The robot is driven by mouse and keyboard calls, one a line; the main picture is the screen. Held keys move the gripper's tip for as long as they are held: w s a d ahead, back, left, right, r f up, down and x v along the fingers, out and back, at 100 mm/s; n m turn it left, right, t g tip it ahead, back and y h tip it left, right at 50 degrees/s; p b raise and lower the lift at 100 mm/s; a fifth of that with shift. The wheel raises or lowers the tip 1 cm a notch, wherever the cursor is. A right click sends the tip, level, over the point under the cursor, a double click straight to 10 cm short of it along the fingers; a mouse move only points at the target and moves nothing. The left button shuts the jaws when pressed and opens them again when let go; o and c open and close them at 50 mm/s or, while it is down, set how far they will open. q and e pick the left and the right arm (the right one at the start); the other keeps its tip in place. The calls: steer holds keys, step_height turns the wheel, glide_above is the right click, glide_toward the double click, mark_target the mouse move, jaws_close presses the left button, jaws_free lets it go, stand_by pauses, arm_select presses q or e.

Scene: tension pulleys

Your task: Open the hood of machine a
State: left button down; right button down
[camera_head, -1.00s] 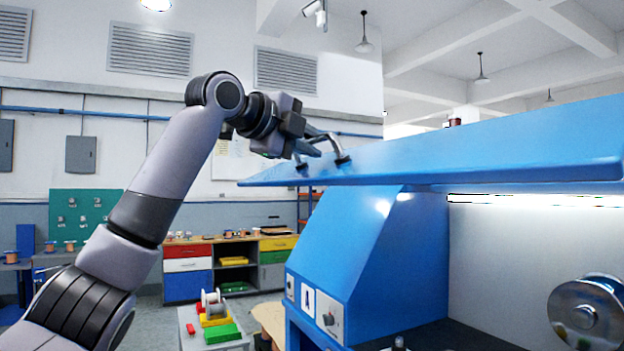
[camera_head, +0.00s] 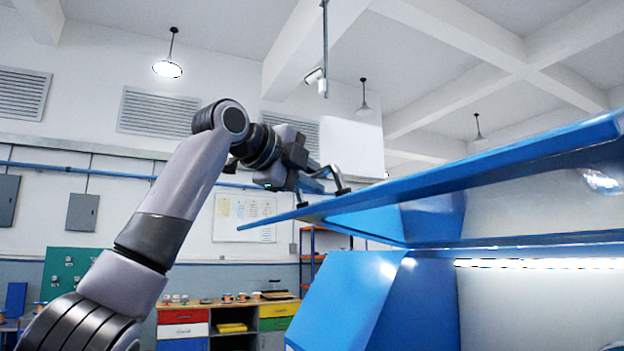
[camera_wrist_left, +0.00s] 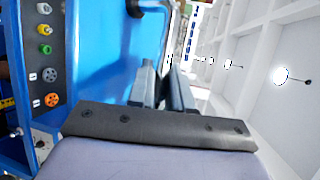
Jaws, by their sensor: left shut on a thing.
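The blue hood (camera_head: 440,185) of the machine is raised and tilted, with its underside showing in the head view. A gap shows between it and the blue machine body (camera_head: 345,295). My left gripper (camera_head: 322,172) is shut on this handle. In the wrist view the gripper's fingers (camera_wrist_left: 166,88) lie close together over the blue surface, and part of the handle (camera_wrist_left: 138,8) shows at the top. The exact grip contact is small and partly hidden. My right gripper is not in view.
A control panel with coloured buttons (camera_wrist_left: 45,50) is at the left of the wrist view. A low cabinet with coloured drawers (camera_head: 183,330) and a whiteboard (camera_head: 243,217) are at the back wall. Open air surrounds the raised hood.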

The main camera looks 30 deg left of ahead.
arm_select(q)
steer(key=c, duration=1.1)
jaws_free()
steer(key=shift+s+a, duration=0.1)
steer(key=shift+s, duration=0.25)
steer(key=b+v, duration=0.2)
steer(key=v, duration=0.4)
steer(key=shift+s, duration=0.2)
